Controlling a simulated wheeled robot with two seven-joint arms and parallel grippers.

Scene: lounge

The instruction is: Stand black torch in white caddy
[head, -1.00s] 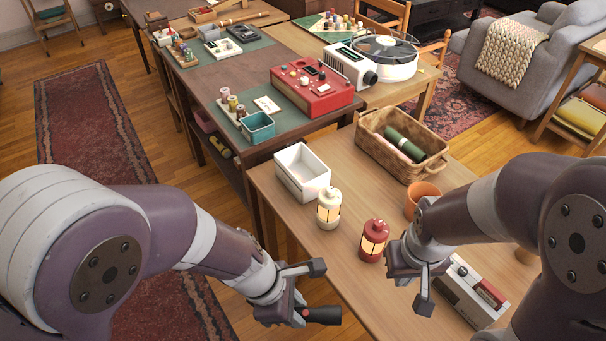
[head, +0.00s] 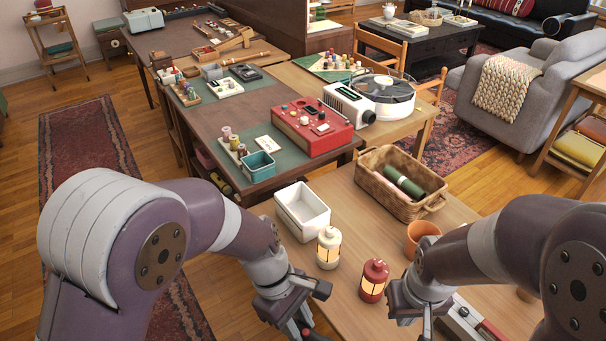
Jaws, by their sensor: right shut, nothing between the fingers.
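The white caddy (head: 303,213), an open, empty-looking box, stands on the near wooden table, left of the cream lantern. My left gripper (head: 303,312) is low at the table's left edge, in front of the caddy. It is shut on the black torch (head: 307,335), of which only a small dark part shows at the bottom edge; the rest is hidden by the gripper or out of frame. My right gripper (head: 428,325) is shut and empty, over the table right of the red lantern.
The cream lantern (head: 328,248) and red lantern (head: 373,281) stand close to the caddy. A wicker basket (head: 400,185) with a green roll and a terracotta pot (head: 422,234) are further right. A grey-and-red device (head: 470,322) lies by my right arm.

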